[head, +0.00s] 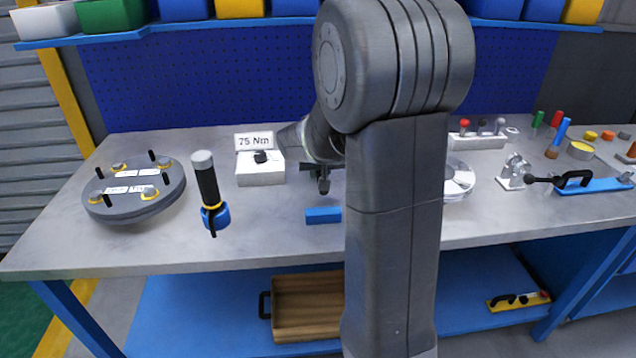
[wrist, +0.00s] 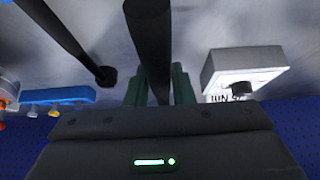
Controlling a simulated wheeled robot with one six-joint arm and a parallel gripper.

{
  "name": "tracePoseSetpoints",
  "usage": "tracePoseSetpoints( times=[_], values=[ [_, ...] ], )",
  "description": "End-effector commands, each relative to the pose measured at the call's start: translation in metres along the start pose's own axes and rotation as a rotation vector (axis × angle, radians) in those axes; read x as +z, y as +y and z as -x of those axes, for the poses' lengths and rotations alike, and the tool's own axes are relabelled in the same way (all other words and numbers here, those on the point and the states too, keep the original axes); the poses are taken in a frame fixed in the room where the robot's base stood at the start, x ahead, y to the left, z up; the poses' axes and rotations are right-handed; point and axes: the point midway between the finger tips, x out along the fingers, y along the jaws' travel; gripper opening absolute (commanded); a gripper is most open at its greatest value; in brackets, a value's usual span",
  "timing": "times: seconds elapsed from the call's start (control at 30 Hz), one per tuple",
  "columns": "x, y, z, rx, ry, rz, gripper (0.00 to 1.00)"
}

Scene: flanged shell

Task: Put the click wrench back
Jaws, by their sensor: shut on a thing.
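My gripper (wrist: 157,85) is shut on a long dark bar (wrist: 148,30), which I take to be the click wrench. The bar runs between the two dark green fingers and out of the top of the wrist view. In the head view my arm hides most of the gripper and the wrench; only a dark part shows above the bench. A white block (head: 260,174) with a "75 Nm" sign (head: 254,141) and a black knob stands left of the gripper. It also shows at the right of the wrist view (wrist: 245,72).
A grey flanged disc (head: 135,205) with pegs and an upright black-handled tool (head: 206,185) with a blue collar stand at the left. A small blue block (head: 322,215) lies near the front. A clamp on a blue base (head: 595,185) is at the right. Bare bench lies front left.

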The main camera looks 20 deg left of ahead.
Motion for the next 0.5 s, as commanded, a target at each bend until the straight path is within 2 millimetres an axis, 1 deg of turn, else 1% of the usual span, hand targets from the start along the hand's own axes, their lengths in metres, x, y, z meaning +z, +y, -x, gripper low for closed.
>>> tracePoseSetpoints(
  times=[0.07, 0.27, 0.5],
  values=[
    [0.005, 0.000, -0.009, 0.000, 0.002, 0.001, 0.00],
    [0.011, 0.000, -0.019, 0.000, 0.003, 0.000, 0.00],
    [0.028, 0.000, -0.045, 0.000, 0.002, 0.001, 0.00]
  ],
)
